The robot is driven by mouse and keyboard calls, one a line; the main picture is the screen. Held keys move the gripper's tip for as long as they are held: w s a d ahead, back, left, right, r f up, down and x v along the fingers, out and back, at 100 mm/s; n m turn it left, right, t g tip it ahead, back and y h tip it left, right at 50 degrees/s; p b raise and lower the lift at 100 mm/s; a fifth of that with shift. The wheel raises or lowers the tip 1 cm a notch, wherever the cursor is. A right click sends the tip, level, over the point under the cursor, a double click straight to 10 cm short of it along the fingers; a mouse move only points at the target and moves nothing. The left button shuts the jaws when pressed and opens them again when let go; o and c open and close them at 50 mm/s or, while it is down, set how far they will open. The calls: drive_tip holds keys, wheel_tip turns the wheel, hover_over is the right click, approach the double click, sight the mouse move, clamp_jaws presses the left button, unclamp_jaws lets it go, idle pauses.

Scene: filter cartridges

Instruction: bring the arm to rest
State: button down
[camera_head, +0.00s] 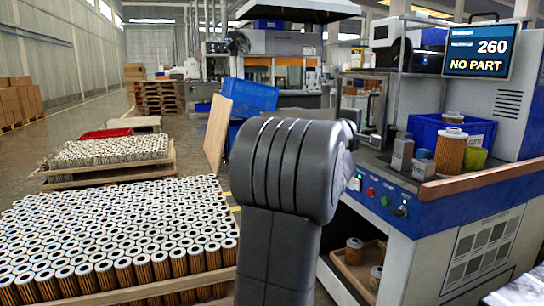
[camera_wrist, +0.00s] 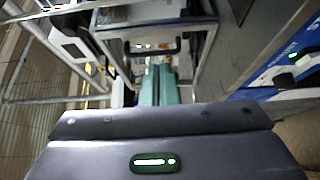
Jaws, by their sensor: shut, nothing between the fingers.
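My arm (camera_head: 285,190) stands raised in the middle of the head view, its dark grey rounded joint at the top. My gripper does not show in the head view, hidden behind or beyond the arm. In the wrist view, my gripper (camera_wrist: 159,72) shows as two teal fingers side by side beyond its grey body. They are together with nothing between them. The fingers are in the air, with a blurred metal frame and machinery behind them.
Rows of filter cartridges (camera_head: 115,235) fill a pallet at left. At right stands a blue and white machine (camera_head: 455,225) with a "NO PART" screen (camera_head: 478,50), a blue bin (camera_head: 425,130) and a cartridge (camera_head: 450,152). A tan board (camera_head: 217,135) leans behind the arm.

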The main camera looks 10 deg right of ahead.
drive_tip(key=p, duration=0.4)
approach(380, 117)
drive_tip(key=x, duration=0.5)
drive_tip(key=shift+d, duration=0.1)
idle(0.4)
